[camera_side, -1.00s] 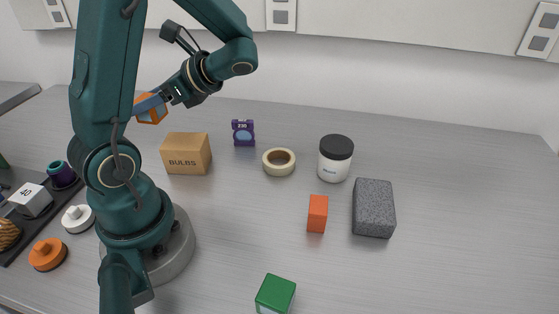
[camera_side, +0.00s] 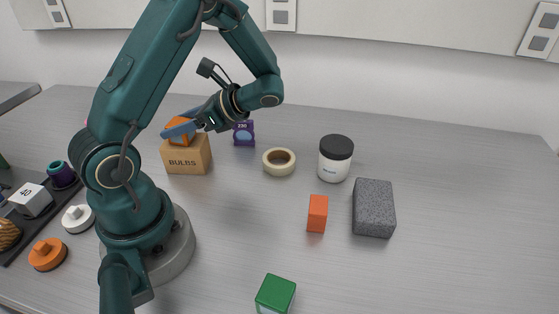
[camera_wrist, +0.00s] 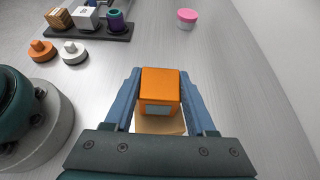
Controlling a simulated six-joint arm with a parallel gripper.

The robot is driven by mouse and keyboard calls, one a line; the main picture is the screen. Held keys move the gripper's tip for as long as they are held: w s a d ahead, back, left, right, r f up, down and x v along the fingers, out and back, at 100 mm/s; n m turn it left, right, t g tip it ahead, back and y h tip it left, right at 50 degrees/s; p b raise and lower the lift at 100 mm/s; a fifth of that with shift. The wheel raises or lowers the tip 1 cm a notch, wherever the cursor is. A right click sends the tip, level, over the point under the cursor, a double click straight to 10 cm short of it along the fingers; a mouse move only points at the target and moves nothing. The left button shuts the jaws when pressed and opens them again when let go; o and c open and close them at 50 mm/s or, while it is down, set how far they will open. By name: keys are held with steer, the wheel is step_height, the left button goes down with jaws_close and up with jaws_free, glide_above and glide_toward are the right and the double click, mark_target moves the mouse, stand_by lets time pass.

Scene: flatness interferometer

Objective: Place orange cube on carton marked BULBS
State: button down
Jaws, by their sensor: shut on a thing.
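The orange cube (camera_side: 180,131) is between the blue fingers of my gripper (camera_side: 179,130), which is shut on it. In the side view the cube is at the top of the cardboard carton marked BULBS (camera_side: 186,157); I cannot tell whether it touches the carton's top. In the wrist view the cube (camera_wrist: 160,93) fills the space between the fingers (camera_wrist: 160,100), with a pale patch on its near face. A strip of the tan carton top (camera_wrist: 160,125) shows just below it.
A purple device (camera_side: 243,133) and tape roll (camera_side: 279,161) stand right of the carton. Further right are a black-lidded jar (camera_side: 335,158), an orange block (camera_side: 317,213) and a grey block (camera_side: 374,208). A green cube (camera_side: 275,294) is in front. A dark tray (camera_wrist: 100,32) holds several items.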

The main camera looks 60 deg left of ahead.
steer(key=shift+f, duration=0.1)
steer(key=shift+c, duration=1.1)
jaws_free()
steer(key=v, duration=1.2)
steer(key=s+d+r+n+t+h, duration=0.1)
steer(key=s+d+n+t+h, duration=0.1)
steer(key=d+n+t+h, duration=0.2)
steer(key=s+d+r+n+t+h, duration=0.1)
steer(key=d+n+t+h, duration=0.4)
steer(key=d+t, duration=0.5)
steer(key=shift+s+r+t, duration=0.2)
steer(key=shift+s+t, duration=0.1)
steer(key=shift+s, duration=0.6)
